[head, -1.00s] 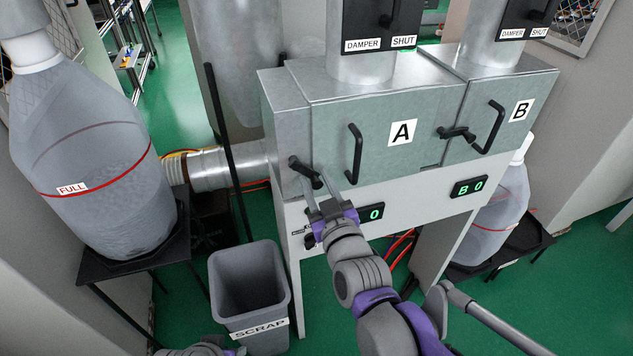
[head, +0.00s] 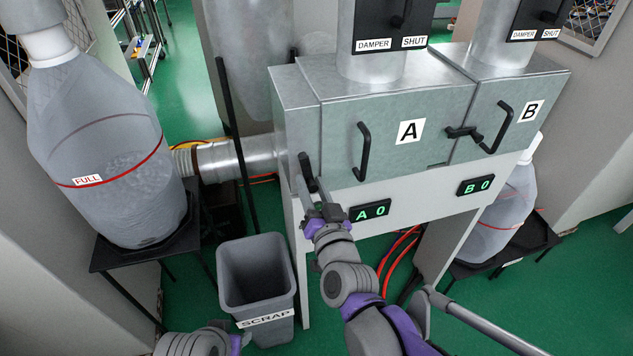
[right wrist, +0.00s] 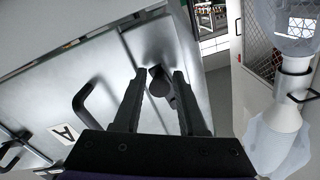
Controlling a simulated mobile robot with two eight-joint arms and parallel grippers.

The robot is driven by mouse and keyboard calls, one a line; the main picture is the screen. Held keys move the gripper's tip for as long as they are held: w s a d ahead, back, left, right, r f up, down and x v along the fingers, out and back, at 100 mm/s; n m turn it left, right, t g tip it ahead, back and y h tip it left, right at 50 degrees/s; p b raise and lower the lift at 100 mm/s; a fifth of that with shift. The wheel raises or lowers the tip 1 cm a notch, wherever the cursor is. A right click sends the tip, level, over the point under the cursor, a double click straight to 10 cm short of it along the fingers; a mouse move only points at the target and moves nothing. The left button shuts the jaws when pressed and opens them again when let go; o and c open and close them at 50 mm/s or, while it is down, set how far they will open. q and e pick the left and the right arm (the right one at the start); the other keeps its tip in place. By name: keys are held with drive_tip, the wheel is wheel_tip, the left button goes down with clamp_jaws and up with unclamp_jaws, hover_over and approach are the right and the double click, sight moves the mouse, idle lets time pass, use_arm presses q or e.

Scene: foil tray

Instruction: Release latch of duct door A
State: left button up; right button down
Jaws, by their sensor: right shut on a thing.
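Duct door A (head: 340,135) is a grey metal panel with an A label and a black pull handle (head: 363,150); it looks closed. Its black latch (head: 307,172) is at the door's left edge and points steeply downward. My right gripper (head: 322,207) is shut on the lower end of the latch. In the right wrist view the dark latch (right wrist: 160,83) shows between the two fingers (right wrist: 158,100), with door A's handle (right wrist: 92,100) to the left. Only part of my left arm shows at the bottom edge of the head view; its gripper is not visible.
Door B (head: 510,95) with its own latch (head: 463,132) is to the right. Display A 0 (head: 370,210) is just right of my gripper. A scrap bin (head: 257,275) stands below left, and a full bag (head: 100,150) stands at far left.

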drive_tip(key=shift+a+r+m, duration=0.1)
drive_tip(key=shift+a+m, duration=0.25)
drive_tip(key=shift+m, duration=0.55)
drive_tip(key=c, duration=0.8)
unclamp_jaws()
drive_tip(key=shift+o, duration=0.2)
drive_tip(key=shift+s, duration=0.1)
drive_tip(key=shift+s, duration=0.1)
drive_tip(key=p+v, duration=0.1)
drive_tip(key=v, duration=0.9)
drive_tip(key=shift+s+d, duration=0.15)
drive_tip(key=shift+s, duration=0.15)
